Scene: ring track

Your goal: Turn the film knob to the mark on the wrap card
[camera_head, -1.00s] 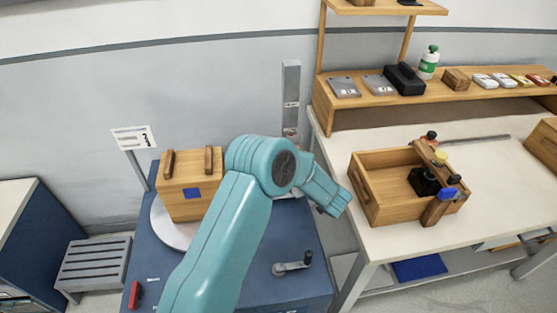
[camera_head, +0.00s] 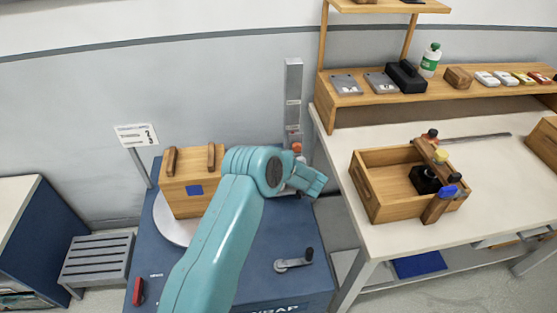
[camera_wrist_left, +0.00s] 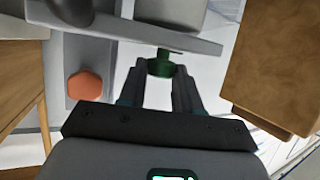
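The wrap card (camera_head: 135,136) stands on a thin post at the left of the blue machine; it bears dark marks, too small to read fully. In the left wrist view a dark green knob (camera_wrist_left: 161,64) lies at my left gripper's (camera_wrist_left: 163,72) fingertips. The fingers are apart with a clear gap; I cannot tell whether they touch the knob. An orange hexagonal knob (camera_wrist_left: 85,86) is left of the fingers; orange also shows on the grey mast (camera_head: 292,95) in the head view. I cannot tell which is the film knob. My left arm hides the gripper there. My right gripper is out of view.
A wooden box (camera_head: 190,205) sits on the white turntable (camera_head: 170,226) of the blue machine (camera_head: 235,265). A crank (camera_head: 294,262) and a red switch (camera_head: 138,291) are on its top. The white bench (camera_head: 400,235) with a wooden crate (camera_head: 372,210) stands close on the right.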

